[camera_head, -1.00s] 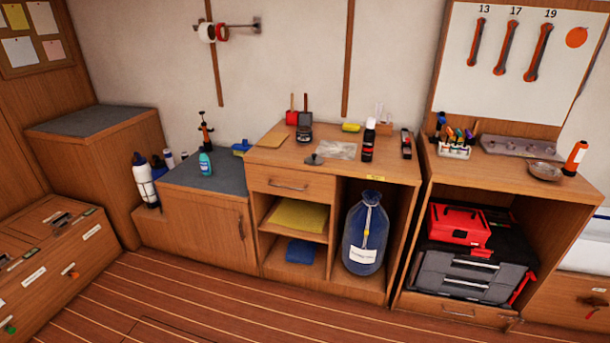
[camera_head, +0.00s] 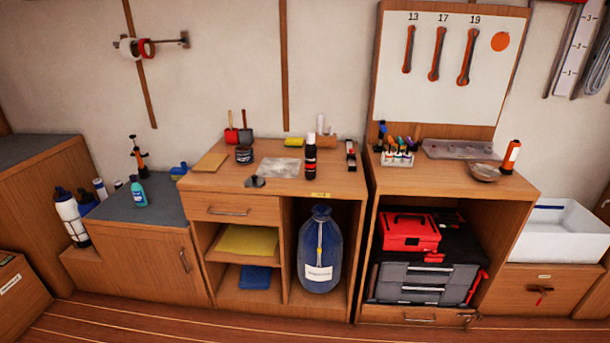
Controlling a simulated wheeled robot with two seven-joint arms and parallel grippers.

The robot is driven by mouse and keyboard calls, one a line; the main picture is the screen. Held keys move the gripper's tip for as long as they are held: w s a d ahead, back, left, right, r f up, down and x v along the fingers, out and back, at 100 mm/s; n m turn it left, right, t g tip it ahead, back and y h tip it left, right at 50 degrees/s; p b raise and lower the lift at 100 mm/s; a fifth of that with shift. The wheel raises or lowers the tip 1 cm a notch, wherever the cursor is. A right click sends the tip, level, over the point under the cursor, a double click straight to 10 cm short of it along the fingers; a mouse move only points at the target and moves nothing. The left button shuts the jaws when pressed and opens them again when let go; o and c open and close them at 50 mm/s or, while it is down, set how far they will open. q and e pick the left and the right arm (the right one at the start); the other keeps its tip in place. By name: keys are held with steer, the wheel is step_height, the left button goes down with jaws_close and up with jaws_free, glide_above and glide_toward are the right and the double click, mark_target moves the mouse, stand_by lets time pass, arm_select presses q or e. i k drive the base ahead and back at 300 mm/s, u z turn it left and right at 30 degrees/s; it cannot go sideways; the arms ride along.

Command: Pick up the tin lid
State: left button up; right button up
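A small dark grey flat piece with a raised part (camera_head: 255,182), which looks like the tin lid, lies near the front edge of the middle cabinet's wooden top (camera_head: 225,183). A small dark tin (camera_head: 244,154) stands behind it and a little to the left, apart from it. Whether the tin is open on top is too small to tell. Neither of my grippers is in view.
Around the lid are a clear flat packet (camera_head: 279,167), a black bottle (camera_head: 311,155), a tan sheet (camera_head: 210,162) and a yellow block (camera_head: 293,141). The top's front right is clear. Wooden floor (camera_head: 150,325) is free in front.

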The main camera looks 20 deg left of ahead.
mark_target(254, 181)
steer(key=z, duration=0.15)
steer(key=i, duration=1.5)
steer(key=u, duration=0.7)
